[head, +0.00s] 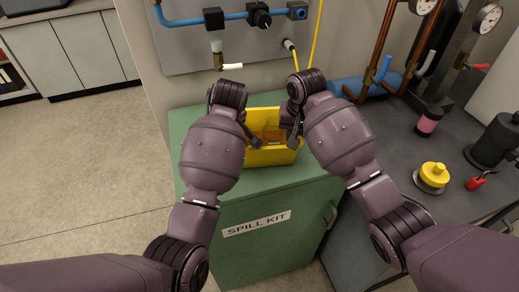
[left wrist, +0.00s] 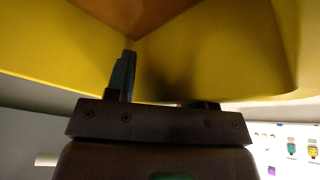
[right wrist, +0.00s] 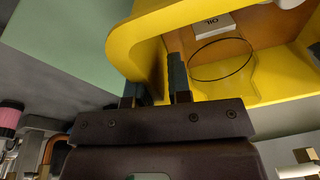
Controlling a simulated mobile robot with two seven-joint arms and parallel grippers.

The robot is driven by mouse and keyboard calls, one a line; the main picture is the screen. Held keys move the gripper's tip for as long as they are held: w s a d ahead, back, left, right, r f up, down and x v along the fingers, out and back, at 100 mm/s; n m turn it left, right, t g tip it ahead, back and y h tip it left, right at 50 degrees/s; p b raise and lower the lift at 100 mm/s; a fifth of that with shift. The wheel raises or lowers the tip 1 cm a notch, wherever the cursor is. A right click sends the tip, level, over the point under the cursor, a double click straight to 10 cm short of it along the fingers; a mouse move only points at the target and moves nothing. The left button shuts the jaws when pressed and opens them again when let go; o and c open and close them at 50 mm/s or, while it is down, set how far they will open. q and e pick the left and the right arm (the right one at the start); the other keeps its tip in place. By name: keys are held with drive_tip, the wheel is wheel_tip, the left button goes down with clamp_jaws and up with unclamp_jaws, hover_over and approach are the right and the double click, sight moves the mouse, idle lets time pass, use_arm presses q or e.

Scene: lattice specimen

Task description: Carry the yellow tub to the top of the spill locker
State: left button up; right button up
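The yellow tub (head: 272,156) is at the top of the green spill locker (head: 232,200), which is labelled SPILL KIT. It looks upright and seems to rest there, though its underside is hidden. Its inside is brownish, with a white labelled item (right wrist: 213,24) in it. My left gripper (head: 250,137) is at the tub's left side; in the left wrist view its fingers are wide apart, one partly hidden by the yellow wall (left wrist: 215,50). My right gripper (head: 293,138) is at the right side; in the right wrist view its fingers (right wrist: 157,88) close across the tub's wall.
A wall panel with a blue pipe and valves (head: 258,18) stands behind the locker. A dark bench (head: 400,150) at the right carries a yellow-topped object (head: 433,177), a pink bottle (head: 430,122) and copper pipes. Open floor (head: 80,160) lies to the left.

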use_arm(q)
drive_tip(key=o, duration=0.3)
drive_tip(key=shift+s+d, duration=0.15)
drive_tip(key=shift+d, duration=0.15)
use_arm(e)
drive_tip(key=o, duration=0.3)
use_arm(q)
drive_tip(key=shift+o, duration=0.2)
drive_tip(key=shift+f, duration=0.1)
use_arm(e)
drive_tip(key=shift+o, duration=0.2)
drive_tip(key=shift+d, duration=0.1)
